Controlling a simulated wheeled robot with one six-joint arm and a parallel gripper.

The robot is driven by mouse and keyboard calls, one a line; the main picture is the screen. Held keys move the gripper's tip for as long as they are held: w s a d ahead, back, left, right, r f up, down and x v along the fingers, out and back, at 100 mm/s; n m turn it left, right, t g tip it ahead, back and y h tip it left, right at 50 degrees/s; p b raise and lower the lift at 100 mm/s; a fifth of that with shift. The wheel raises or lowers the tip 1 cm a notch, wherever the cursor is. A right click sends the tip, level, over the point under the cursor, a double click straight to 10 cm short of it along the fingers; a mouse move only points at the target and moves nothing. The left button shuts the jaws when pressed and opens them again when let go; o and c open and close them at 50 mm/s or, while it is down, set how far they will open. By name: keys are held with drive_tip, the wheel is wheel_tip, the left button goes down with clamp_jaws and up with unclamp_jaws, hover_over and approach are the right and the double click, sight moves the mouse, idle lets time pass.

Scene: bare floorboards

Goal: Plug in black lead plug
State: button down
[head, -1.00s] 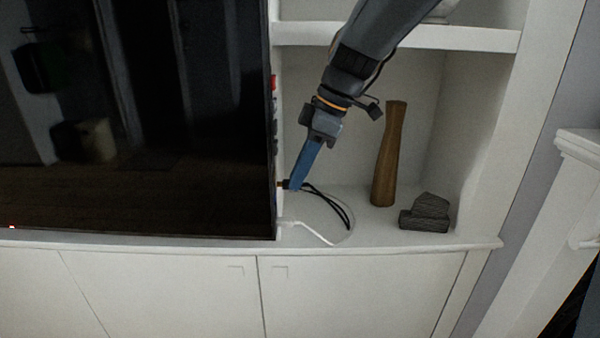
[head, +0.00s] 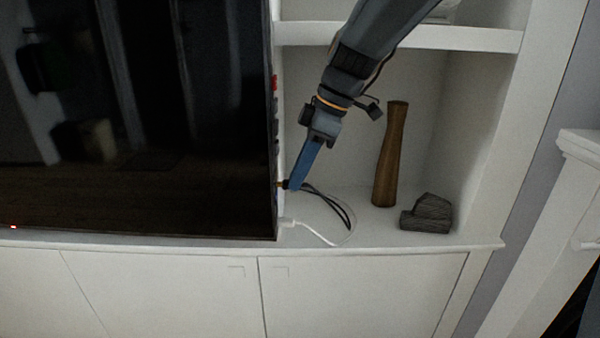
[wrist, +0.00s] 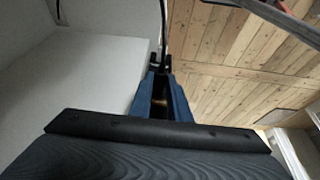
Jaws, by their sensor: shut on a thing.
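The black lead plug (head: 286,184) is at the right edge of the television (head: 150,120), with a gold-coloured tip toward the screen's side. Its black cable (head: 335,203) loops to the right above the cabinet top. My gripper (head: 295,187) reaches down from the upper right, its blue fingers shut on the plug. In the wrist view the blue fingers (wrist: 162,85) close around it, with something gold between them and a dark cable beyond. I cannot tell how deep the tip sits in the television's side; the fingers and screen edge hide this.
A white cable (head: 310,229) lies on the cabinet top just below. A brown wooden vase (head: 388,155) and a dark grey ornament (head: 427,213) stand in the alcove to the right. A white shelf (head: 400,37) runs above, near my arm.

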drive_tip(key=shift+a, duration=0.8)
idle(0.7)
drive_tip(key=c, duration=1.6)
unclamp_jaws()
drive_tip(key=shift+a, duration=0.1)
drive_tip(key=b+v, duration=0.2)
drive_tip(key=v, duration=0.5)
drive_tip(key=s+d+f+m+h, duration=0.1)
drive_tip(key=s+d+f+m, duration=0.4)
drive_tip(key=f, duration=0.3)
drive_tip(key=s+d+f+m+h, duration=0.2)
drive_tip(key=s+d+f+m, duration=0.3)
drive_tip(key=f, duration=0.3)
drive_tip(key=s+d+f+m+h, duration=0.1)
drive_tip(key=s+d+f+m, duration=0.4)
drive_tip(key=d+f+m, duration=0.1)
drive_tip(key=shift+s+d+f+m+h, duration=0.15)
drive_tip(key=shift+f+m, duration=0.15)
drive_tip(key=shift+f, duration=0.3)
drive_tip(key=shift+w+d+f+m+h, duration=0.1)
drive_tip(key=shift+d+f+m+h, duration=0.15)
drive_tip(key=shift+f, duration=0.3)
